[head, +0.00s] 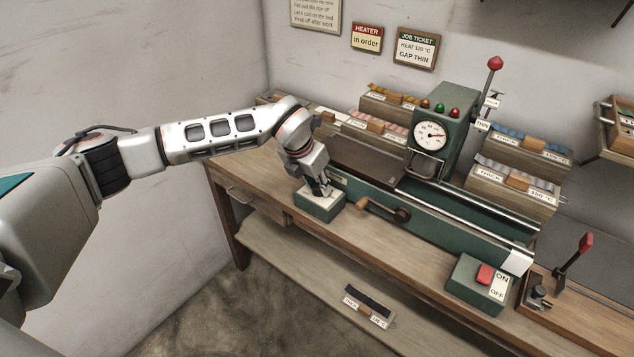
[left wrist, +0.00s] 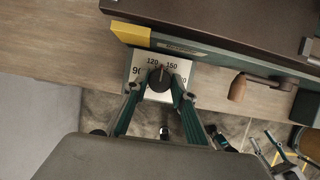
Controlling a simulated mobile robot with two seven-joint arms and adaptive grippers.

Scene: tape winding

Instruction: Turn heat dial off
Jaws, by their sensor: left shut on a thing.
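The heat dial is a dark round knob (left wrist: 160,79) on a white scale plate (left wrist: 184,66) with 120 and 150 readable and other numbers partly covered. In the head view it sits on a small green box (head: 318,206) at the bench's front left, with the knob hidden by my gripper. My left gripper (left wrist: 157,88) is shut on the knob, one finger on each side; it also shows in the head view (head: 324,188). The knob's pointer mark seems to lie between 120 and 150. My right gripper is in neither view.
The green winding machine (head: 450,120) with a gauge stands behind, and a wooden-handled crank (head: 383,209) is just right of the dial box. An ON/OFF switch box (head: 480,284) and a red-handled lever (head: 573,256) are at the right. Labelled tape boxes (head: 512,185) line the back.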

